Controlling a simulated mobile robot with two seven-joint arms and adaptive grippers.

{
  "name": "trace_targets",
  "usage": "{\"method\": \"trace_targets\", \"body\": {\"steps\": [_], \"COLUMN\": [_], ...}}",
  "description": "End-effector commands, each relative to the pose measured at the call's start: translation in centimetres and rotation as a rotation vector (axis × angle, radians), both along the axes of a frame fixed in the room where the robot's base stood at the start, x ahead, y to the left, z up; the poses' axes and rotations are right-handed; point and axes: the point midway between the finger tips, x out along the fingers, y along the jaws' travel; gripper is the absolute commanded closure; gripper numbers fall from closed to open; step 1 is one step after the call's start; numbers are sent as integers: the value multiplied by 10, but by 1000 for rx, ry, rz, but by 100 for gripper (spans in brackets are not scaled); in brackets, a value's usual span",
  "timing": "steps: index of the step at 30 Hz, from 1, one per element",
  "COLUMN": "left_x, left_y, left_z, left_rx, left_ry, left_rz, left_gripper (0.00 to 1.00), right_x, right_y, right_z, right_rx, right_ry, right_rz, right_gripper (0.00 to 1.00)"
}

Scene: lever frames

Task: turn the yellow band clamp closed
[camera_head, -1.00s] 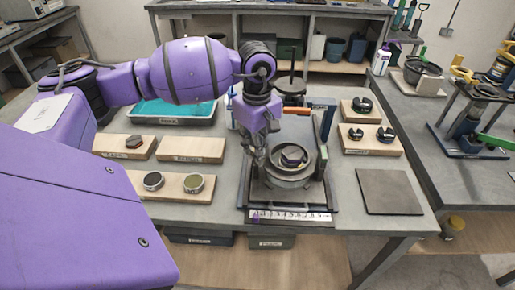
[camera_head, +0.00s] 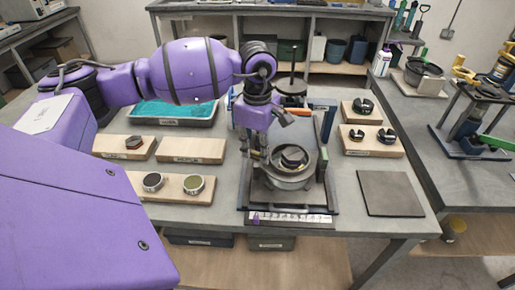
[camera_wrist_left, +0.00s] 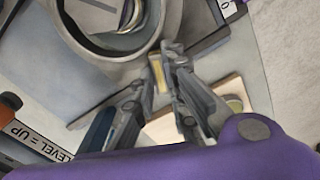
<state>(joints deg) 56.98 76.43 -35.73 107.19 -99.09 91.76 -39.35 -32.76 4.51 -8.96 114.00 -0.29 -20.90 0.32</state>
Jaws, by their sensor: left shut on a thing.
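A round grey metal housing (camera_head: 283,182) with a dark round part inside it stands on the framed fixture in the middle of the table. The wrist view shows part of its rim (camera_wrist_left: 88,48). My left gripper (camera_head: 262,160) reaches down at the housing's left side. In the wrist view, my left gripper's fingers (camera_wrist_left: 158,80) are closed on a small yellow tab, the yellow band clamp (camera_wrist_left: 157,76), beside the housing. The rest of the clamp is hidden or too small to make out. My right gripper is not in view.
Wooden boards with round parts (camera_head: 172,186) lie left of the fixture; boards with black clips (camera_head: 372,137) lie right. A teal tray (camera_head: 174,111) is behind. A dark square mat (camera_head: 389,193) lies right.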

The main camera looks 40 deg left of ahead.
Motion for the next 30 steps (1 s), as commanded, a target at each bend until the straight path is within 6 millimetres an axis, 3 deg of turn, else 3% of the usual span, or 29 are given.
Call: {"method": "trace_targets", "body": {"steps": [7,8,10,20,23,30], "left_x": [0,0,0,0,1,1], "left_y": [1,1,1,0,0,1], "left_z": [1,1,1,2,11,59], "left_rx": [1,1,1,1,1,2], "left_ry": [-1,-2,-1,-1,-2,-5], "left_rz": [0,0,0,-1,-1,-1], "left_gripper": [100,86,80,80,80,80], "right_x": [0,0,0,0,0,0], "right_y": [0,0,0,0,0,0], "right_z": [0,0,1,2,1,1], "right_rx": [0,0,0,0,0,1], "right_ry": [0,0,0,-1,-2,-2], "right_rz": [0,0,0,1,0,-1], "right_gripper": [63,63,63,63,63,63]}}
